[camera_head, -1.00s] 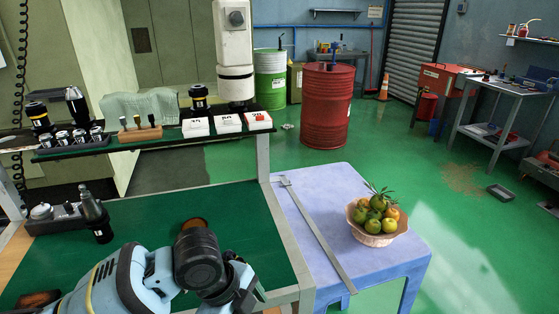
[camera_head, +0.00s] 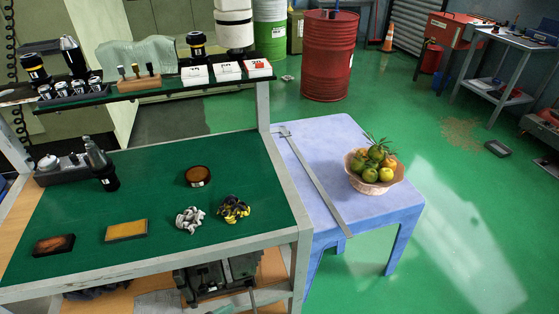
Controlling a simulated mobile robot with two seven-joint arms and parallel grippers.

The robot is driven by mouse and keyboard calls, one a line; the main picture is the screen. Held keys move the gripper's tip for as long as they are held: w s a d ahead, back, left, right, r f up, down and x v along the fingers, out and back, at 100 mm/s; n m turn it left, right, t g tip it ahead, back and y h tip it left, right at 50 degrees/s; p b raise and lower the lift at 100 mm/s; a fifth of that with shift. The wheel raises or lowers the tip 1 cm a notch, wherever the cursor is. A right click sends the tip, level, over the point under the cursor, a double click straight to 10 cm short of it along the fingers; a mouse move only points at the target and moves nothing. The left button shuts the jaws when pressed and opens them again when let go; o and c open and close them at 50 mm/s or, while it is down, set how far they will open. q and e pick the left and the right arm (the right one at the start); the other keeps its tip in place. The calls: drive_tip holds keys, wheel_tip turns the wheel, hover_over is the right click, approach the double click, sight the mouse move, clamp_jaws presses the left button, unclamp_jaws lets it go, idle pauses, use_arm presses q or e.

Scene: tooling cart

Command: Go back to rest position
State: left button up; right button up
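Neither of my grippers is in the head view now, and no part of my arms shows. The tooling cart's green top (camera_head: 165,185) is in full view. On it lie a dark rectangular block (camera_head: 54,245), a yellow-topped block (camera_head: 126,230), a round brown-topped piece (camera_head: 198,176), a grey-white crumpled item (camera_head: 189,219) and a yellow-and-black crumpled item (camera_head: 233,209). A dark holder (camera_head: 62,175) with tool pieces stands at the back left of the top.
A raised shelf (camera_head: 110,97) over the cart's back carries tool holders and white boxes (camera_head: 227,71). A blue table (camera_head: 318,150) stands against the cart's right side with a fruit basket (camera_head: 375,184). A red barrel (camera_head: 328,58) stands behind. Green floor is open at right.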

use_arm(q)
drive_tip(key=s+a+f+n+t+y, duration=0.1)
drive_tip(key=s+a+f+n+y, duration=0.3)
drive_tip(key=s+a, duration=0.7)
drive_tip(key=s+f, duration=0.2)
drive_tip(key=s, duration=0.1)
drive_tip(key=shift+a+n, duration=0.2)
drive_tip(key=shift+n, duration=0.2)
